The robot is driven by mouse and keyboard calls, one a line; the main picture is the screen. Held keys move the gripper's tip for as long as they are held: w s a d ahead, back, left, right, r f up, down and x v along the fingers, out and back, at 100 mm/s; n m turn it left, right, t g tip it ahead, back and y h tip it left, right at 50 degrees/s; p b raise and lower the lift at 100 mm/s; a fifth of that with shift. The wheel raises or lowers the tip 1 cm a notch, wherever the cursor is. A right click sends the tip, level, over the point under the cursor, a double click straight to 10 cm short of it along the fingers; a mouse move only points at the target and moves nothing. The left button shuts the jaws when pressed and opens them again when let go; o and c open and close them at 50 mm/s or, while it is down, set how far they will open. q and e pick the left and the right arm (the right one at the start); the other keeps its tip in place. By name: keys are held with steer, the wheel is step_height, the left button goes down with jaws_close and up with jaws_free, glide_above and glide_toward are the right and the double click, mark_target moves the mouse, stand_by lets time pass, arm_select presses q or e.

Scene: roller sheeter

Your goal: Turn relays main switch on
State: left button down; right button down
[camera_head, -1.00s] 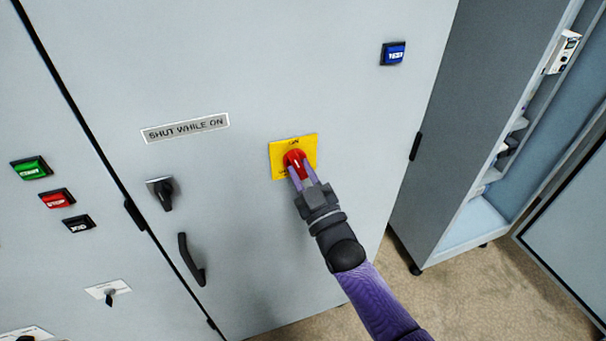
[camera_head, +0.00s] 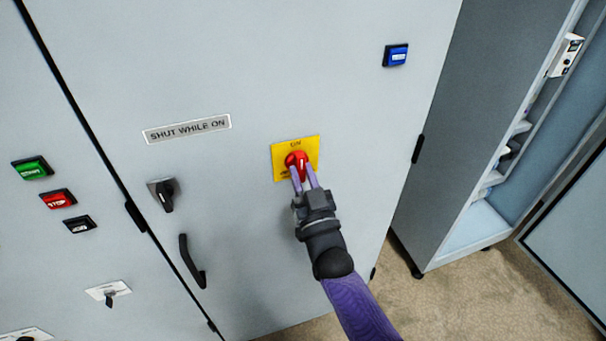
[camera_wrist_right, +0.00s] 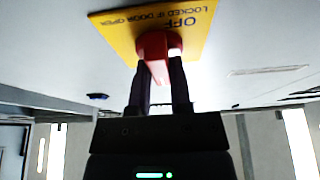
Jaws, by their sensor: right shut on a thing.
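The main switch is a red rotary knob (camera_head: 297,160) on a yellow plate (camera_head: 312,146) on the grey cabinet door. "ON" is printed at the plate's top in the head view. My right gripper (camera_head: 304,178) is shut on the red knob, its two purple fingers on either side of the handle. In the right wrist view the red knob (camera_wrist_right: 155,45) sits between the fingertips (camera_wrist_right: 160,70), and the yellow plate (camera_wrist_right: 205,25) reads "OFF" and "LOCKED IF DOOR OPEN", upside down. The fingers hide part of the knob and plate. My left gripper is not in view.
The "SHUT WHILE ON" label (camera_head: 187,129), a black rotary switch (camera_head: 164,194) and a black door handle (camera_head: 190,262) are left of the knob. A blue button (camera_head: 395,55) is at upper right. An open cabinet (camera_head: 480,215) stands at the right.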

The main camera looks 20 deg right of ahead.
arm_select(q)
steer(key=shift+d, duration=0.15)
arm_select(e)
steer(key=shift+f, duration=0.1)
steer(key=c, duration=0.5)
jaws_free()
steer(key=shift+c, duration=0.2)
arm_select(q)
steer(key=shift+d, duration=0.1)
arm_select(e)
steer(key=shift+s, duration=0.1)
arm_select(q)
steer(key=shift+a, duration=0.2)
arm_select(e)
steer(key=v, duration=0.9)
steer(key=shift+s+f, duration=0.15)
steer(key=shift+s, duration=0.2)
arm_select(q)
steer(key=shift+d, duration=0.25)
